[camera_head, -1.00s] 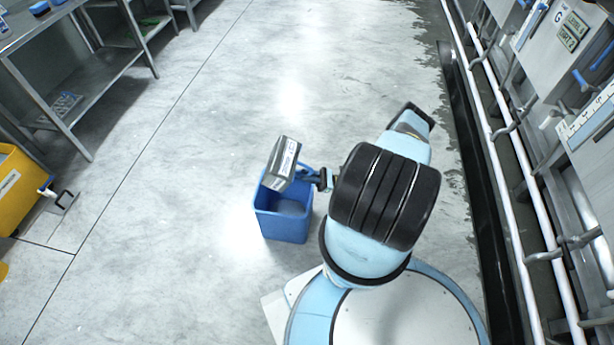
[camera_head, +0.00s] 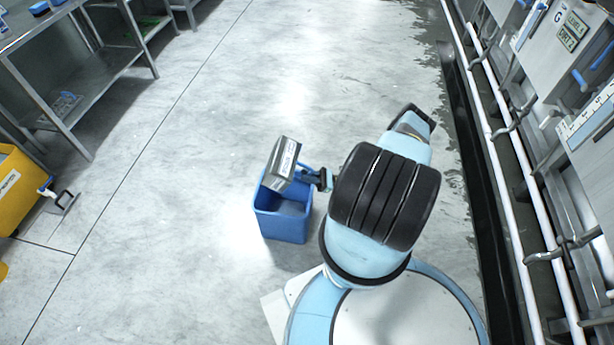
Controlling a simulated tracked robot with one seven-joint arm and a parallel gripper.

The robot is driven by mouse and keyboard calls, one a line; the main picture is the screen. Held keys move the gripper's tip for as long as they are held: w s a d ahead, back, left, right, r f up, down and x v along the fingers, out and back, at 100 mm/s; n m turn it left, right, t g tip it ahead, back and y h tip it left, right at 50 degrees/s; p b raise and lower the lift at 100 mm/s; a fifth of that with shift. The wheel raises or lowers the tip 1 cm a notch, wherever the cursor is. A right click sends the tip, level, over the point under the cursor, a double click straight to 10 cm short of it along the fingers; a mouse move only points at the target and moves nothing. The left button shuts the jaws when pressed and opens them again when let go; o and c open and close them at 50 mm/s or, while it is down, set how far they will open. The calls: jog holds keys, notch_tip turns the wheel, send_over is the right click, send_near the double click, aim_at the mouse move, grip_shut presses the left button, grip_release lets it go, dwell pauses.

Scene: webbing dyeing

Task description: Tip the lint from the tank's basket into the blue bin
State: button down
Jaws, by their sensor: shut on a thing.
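The blue bin (camera_head: 284,225) stands on the floor left of my arm. The grey basket (camera_head: 281,163) is tilted steeply over the bin's far part, with a pale label on the side facing the camera. My gripper (camera_head: 314,178) is at the basket's right side, shut on its blue handle; my arm partly hides it. The basket's open side and any lint in it are hidden from this view. The part of the bin's inside that shows looks plain blue, and I cannot make out lint there.
A steel shelf table (camera_head: 70,75) stands at the upper left, and a yellow container (camera_head: 18,190) at the left edge. White pipes (camera_head: 510,165) and tank panels run along the right, beside a wet dark strip of floor. The floor between is clear.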

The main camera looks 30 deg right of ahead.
aim_at(310, 170)
dwell(0.3)
